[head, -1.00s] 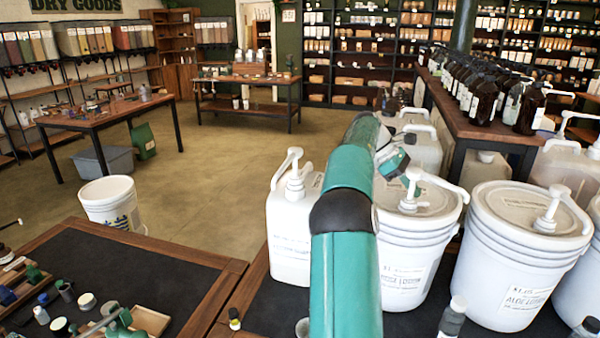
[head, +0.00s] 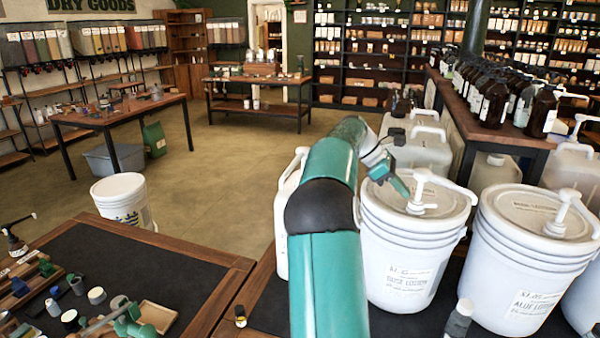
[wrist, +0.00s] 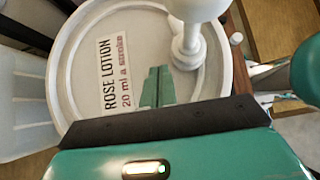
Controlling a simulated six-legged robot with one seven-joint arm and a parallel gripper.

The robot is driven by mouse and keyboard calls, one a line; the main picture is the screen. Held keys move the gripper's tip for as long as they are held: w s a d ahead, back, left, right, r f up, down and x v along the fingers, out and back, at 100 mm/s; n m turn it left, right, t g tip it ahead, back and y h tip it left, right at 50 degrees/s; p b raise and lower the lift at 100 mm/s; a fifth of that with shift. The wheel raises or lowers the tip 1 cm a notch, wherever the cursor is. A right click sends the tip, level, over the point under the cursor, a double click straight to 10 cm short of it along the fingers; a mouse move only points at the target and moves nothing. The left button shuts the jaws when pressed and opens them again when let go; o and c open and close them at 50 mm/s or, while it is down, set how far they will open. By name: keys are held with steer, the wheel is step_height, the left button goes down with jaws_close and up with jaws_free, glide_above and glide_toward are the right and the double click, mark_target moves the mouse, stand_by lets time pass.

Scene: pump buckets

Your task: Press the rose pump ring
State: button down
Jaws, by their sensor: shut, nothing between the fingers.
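The white rose lotion bucket (head: 408,262) stands on the dark-topped table. Its white pump (head: 424,186) rises from the lid, with a ring-like collar (head: 415,208) at its base. In the wrist view the lid label (wrist: 112,75) reads "ROSE LOTION", and the collar (wrist: 187,54) is right of the fingers. The pump top is cut off there. My teal gripper (head: 403,189) is shut and empty, over the lid just left of the pump. Its fingertips (wrist: 158,84) point at the lid between label and collar. I cannot tell whether they touch anything.
An aloe lotion bucket (head: 525,262) with its own pump stands close on the right. A white jug (head: 281,225) is behind my arm. A dark bottle (head: 458,318) stands in front. Open floor (head: 225,165) lies to the left.

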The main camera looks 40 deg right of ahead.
steer(key=w, duration=0.1)
steer(key=w+a, duration=0.2)
steer(key=w, duration=0.1)
steer(key=shift+r, duration=0.35)
steer(key=shift+w+a+r+t, duration=0.7)
steer(key=shift+w+a+r, duration=2.05)
steer(key=shift+w+r, duration=0.7)
steer(key=w+a+r+m+t, duration=0.1)
steer(key=a+t, duration=0.4)
steer(key=a, duration=1.1)
steer(key=shift+w+m, duration=0.2)
steer(key=shift+m, duration=0.3)
steer(key=s+a+f+m+t+y, duration=0.1)
steer(key=s+a+f+t, duration=0.1)
steer(key=a, duration=0.8)
steer(key=s+a+f+t+y, duration=0.1)
steer(key=s+a+t, duration=0.15)
steer(key=a, duration=0.75)
steer(key=s+a+f+m+t+y, duration=0.1)
steer(key=s+a+f, duration=0.3)
steer(key=a, duration=0.3)
steer(key=s+a+f+m+t+y, duration=0.1)
steer(key=s+a+f, duration=0.3)
steer(key=a, duration=0.3)
steer(key=shift+s+f+t, duration=0.3)
steer(key=shift+f+t, duration=0.05)
steer(key=shift+f, duration=0.35)
